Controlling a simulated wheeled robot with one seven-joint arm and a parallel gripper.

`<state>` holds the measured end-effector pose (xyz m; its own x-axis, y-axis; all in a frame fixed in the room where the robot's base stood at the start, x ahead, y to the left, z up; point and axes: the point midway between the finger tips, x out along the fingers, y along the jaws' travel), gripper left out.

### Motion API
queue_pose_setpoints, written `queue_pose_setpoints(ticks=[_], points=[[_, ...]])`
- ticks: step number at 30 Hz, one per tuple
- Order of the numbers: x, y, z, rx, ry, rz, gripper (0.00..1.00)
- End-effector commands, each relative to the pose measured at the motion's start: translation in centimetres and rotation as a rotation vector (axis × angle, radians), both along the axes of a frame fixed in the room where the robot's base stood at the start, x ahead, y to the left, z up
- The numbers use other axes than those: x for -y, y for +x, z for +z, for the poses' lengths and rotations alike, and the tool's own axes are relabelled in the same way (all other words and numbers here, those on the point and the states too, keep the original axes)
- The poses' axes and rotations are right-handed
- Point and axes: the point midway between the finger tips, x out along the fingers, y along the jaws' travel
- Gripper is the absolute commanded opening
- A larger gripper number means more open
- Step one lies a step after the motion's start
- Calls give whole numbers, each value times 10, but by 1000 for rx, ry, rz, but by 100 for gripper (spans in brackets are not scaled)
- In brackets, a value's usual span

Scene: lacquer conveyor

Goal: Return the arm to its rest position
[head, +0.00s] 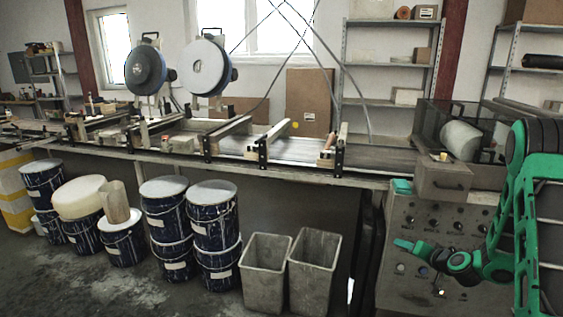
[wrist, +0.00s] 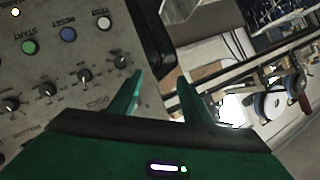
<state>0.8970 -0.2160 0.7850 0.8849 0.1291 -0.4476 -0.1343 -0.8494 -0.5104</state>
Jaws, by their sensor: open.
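My gripper (head: 404,245) is at the end of my green arm, low at the right of the head view, in front of the grey control panel (head: 400,293). In the wrist view my gripper (wrist: 160,96) shows two green fingers standing apart with nothing between them. The control panel (wrist: 58,65) fills the left of that view, with a green START button (wrist: 30,47), a blue RESET button (wrist: 68,35), a white TEST button (wrist: 104,23) and several black knobs. I cannot tell how far the fingertips are from the panel.
A long conveyor (head: 233,145) runs along the back wall with two round discs above it. Two grey bins (head: 314,270) and several dark blue buckets (head: 214,215) stand on the floor before it. A grey box (head: 445,180) sits on the panel's top.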

Motion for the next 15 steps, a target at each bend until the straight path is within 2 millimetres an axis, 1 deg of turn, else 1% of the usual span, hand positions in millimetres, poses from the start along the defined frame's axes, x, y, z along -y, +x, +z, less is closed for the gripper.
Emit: queue_pose_setpoints(ticks=[1,5,8,11,15], points=[[-7,-5,14,-25,-25,33,44],[-19,-27,34,-118,-81,101,44],[-25,-48,49,-192,-121,140,44],[-29,-73,63,-271,-157,168,44],[-29,-112,83,-385,-202,185,44]])
